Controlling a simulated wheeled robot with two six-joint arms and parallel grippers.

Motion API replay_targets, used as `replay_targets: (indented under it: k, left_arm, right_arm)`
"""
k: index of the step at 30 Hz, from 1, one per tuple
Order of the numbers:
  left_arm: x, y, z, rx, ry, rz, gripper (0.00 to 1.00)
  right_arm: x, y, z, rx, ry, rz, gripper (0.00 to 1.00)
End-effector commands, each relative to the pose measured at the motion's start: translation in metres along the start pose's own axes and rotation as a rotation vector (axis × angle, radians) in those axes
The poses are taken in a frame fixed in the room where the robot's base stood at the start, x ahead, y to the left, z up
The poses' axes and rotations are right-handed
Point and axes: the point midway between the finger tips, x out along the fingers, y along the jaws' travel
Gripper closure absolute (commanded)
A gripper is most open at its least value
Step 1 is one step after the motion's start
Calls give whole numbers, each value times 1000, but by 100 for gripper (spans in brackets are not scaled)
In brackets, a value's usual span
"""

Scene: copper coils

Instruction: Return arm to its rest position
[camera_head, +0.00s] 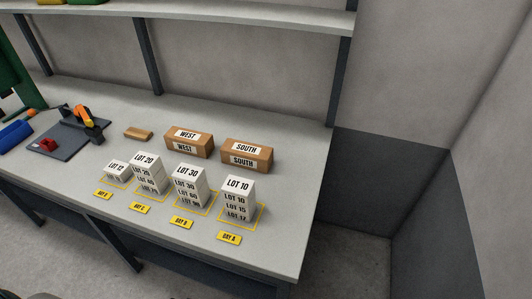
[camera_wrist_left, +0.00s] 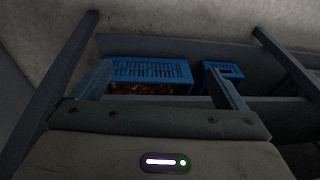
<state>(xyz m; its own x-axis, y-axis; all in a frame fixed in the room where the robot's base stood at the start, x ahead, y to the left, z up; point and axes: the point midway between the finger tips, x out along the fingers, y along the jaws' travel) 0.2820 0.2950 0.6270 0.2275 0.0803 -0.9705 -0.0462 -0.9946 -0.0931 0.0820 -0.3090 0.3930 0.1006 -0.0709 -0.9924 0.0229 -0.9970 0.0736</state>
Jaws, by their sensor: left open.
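My left gripper (camera_wrist_left: 160,72) shows in the left wrist view, its two dark fingers spread apart with nothing between them. Beyond the fingers is a blue slatted crate (camera_wrist_left: 150,68) with copper-coloured material (camera_wrist_left: 142,88) showing at its lower front. The left finger covers part of the crate's left side. Neither arm nor gripper shows in the head view, and my right gripper is in no view.
The grey bench (camera_head: 285,235) holds several stacks of white lot boxes, including the LOT 10 stack (camera_head: 238,197), and brown WEST (camera_head: 188,142) and SOUTH (camera_head: 246,155) boxes. A shelf (camera_head: 230,17) runs above. A smaller blue crate (camera_wrist_left: 223,69) stands right of the first crate.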

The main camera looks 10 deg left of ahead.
Motion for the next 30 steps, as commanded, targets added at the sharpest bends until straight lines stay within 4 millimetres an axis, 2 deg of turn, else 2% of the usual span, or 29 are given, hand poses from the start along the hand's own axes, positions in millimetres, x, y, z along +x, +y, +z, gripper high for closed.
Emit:
replay_targets:
  k: [1, 3, 8, 9, 12, 15, 18, 21, 30]
  left_arm:
    - [30, 1, 17, -3, -19, 1, 6]
    - [64, 2, 39, -6, -33, 2, 6]
    - [129, 6, 99, -13, -64, 5, 6]
    - [143, 7, 116, -14, -74, 6, 6]
    - [171, 10, 158, -18, -93, 8, 6]
    - [190, 13, 196, -21, -107, 10, 6]
    - [201, 15, 225, -23, -119, 12, 6]
    - [205, 17, 244, -25, -126, 12, 6]
    - [205, 17, 244, -25, -126, 12, 6]
  right_arm:
    - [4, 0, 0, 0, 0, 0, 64]
    - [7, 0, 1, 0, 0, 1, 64]
    - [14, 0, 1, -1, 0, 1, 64]
    - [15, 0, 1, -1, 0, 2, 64]
    - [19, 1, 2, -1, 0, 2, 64]
    - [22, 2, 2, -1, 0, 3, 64]
    - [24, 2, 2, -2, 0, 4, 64]
    - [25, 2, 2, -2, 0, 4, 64]
    - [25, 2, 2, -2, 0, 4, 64]
